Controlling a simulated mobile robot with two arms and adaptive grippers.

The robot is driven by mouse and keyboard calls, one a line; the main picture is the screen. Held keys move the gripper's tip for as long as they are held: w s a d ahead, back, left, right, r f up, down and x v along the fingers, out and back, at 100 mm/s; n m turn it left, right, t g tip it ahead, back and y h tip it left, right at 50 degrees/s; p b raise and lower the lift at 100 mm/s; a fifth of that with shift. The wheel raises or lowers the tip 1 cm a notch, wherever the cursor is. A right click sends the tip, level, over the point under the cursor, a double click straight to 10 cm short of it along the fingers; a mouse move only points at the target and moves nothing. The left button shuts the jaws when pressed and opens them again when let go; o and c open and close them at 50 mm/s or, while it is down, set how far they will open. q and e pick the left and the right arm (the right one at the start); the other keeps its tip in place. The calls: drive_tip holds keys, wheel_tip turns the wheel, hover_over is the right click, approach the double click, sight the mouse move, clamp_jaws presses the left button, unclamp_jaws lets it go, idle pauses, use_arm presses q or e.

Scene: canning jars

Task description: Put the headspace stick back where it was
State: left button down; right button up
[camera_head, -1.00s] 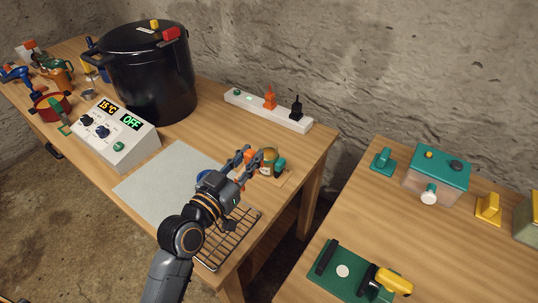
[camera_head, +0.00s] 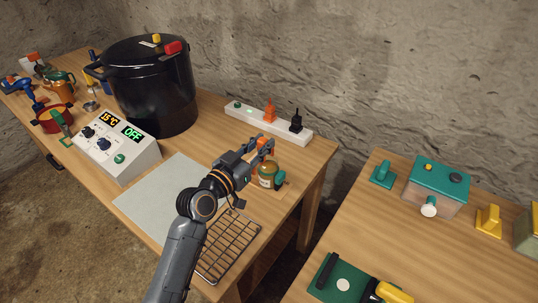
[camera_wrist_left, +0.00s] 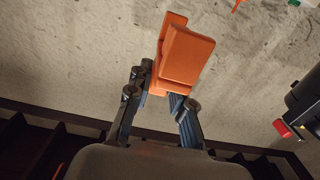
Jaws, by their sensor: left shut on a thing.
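My left gripper (camera_head: 262,146) is shut on the orange headspace stick (camera_head: 264,143) and holds it above the right end of the workbench. In the left wrist view the stick (camera_wrist_left: 182,58) is a blocky orange piece standing out between the two fingers (camera_wrist_left: 160,100). A small jar (camera_head: 267,176) with a green part on its right side stands just below the gripper, apart from it. The far end of the stick is partly hidden by the fingers in the head view. My right gripper is not in view.
A wire rack (camera_head: 228,246) lies at the bench's front edge beside a pale mat (camera_head: 160,192). A power strip (camera_head: 245,112) with orange and black plugs lies behind. A black canner (camera_head: 150,90) and a control box (camera_head: 112,140) stand left. A second table (camera_head: 450,250) stands right.

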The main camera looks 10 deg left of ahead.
use_arm(q)
drive_tip(key=w+f+b, duration=0.3)
drive_tip(key=w+f, duration=0.5)
drive_tip(key=f, duration=0.2)
drive_tip(key=shift+w, duration=0.25)
drive_tip(key=shift+d, duration=0.1)
drive_tip(key=shift+f+b, duration=0.35)
drive_tip(key=shift+b, duration=0.1)
drive_tip(key=c, duration=1.2)
unclamp_jaws()
drive_tip(key=shift+r, duration=0.1)
